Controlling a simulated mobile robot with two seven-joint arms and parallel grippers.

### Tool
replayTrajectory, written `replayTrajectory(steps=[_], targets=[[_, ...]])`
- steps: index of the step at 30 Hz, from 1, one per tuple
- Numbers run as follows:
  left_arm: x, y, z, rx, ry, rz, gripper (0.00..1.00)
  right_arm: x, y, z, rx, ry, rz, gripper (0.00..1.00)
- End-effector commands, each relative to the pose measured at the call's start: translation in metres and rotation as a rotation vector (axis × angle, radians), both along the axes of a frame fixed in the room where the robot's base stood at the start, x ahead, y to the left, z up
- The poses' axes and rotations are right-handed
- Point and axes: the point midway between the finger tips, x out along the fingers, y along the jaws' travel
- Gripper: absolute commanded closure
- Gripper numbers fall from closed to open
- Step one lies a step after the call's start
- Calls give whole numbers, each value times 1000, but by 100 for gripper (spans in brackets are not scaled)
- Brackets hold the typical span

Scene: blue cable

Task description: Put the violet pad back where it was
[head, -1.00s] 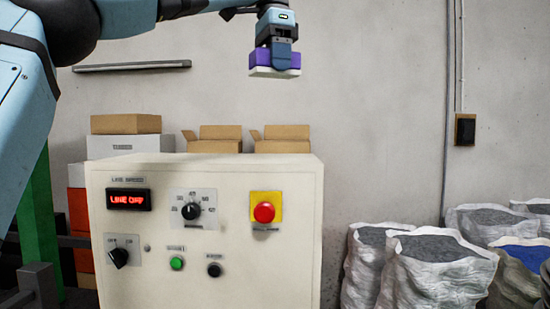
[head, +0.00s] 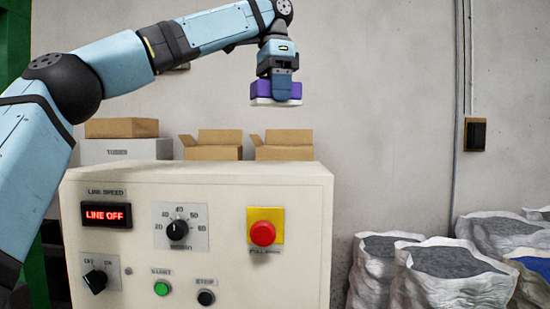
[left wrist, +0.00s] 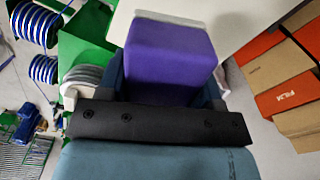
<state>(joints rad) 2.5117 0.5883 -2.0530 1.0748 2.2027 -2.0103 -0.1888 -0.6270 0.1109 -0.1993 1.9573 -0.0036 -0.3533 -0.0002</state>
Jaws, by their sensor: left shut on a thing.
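The violet pad (head: 263,90) is a small block with a pale underside. My left gripper (head: 282,92) is shut on it and holds it in the air above the control cabinet, in front of the wall. In the left wrist view the violet pad (left wrist: 170,58) fills the space between the fingers of my left gripper (left wrist: 165,85). The cream control cabinet (head: 130,254) stands below, with a display reading LINE OFF, a speed dial and a red button on a yellow plate. My right gripper is in no view.
Open cardboard boxes (head: 284,152) and a white box (head: 125,150) stand behind the cabinet. Grey sacks (head: 455,285) stand at the right. In the left wrist view, blue cable spools (left wrist: 42,70) are at the left and orange boxes (left wrist: 282,98) at the right. The air around the pad looks clear.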

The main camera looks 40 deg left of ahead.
Motion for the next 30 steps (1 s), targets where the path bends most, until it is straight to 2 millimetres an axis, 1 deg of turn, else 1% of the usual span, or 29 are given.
replayTrajectory(steps=[1, 2, 3, 6, 10, 12, 17, 21, 24, 30], targets=[[1, 1, -16, -4, 6, -5, 63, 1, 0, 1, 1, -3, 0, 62], [0, 1, -22, -4, 3, -3, 63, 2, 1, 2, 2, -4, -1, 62], [1, 1, -34, -2, 7, -4, 63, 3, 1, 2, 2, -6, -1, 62], [0, 1, -59, -2, 5, -2, 63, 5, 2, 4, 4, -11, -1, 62], [0, 0, -81, 0, 1, 0, 63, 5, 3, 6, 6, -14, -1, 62], [0, 0, -89, 0, 1, -1, 63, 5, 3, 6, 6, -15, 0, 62], [0, 0, -100, 1, 1, 1, 63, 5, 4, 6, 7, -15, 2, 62], [0, 0, -119, 0, 3, -1, 63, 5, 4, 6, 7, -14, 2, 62], [0, 0, -128, 1, 1, 1, 63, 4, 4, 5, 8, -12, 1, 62], [0, 0, -130, 1, -1, 2, 63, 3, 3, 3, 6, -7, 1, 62]])
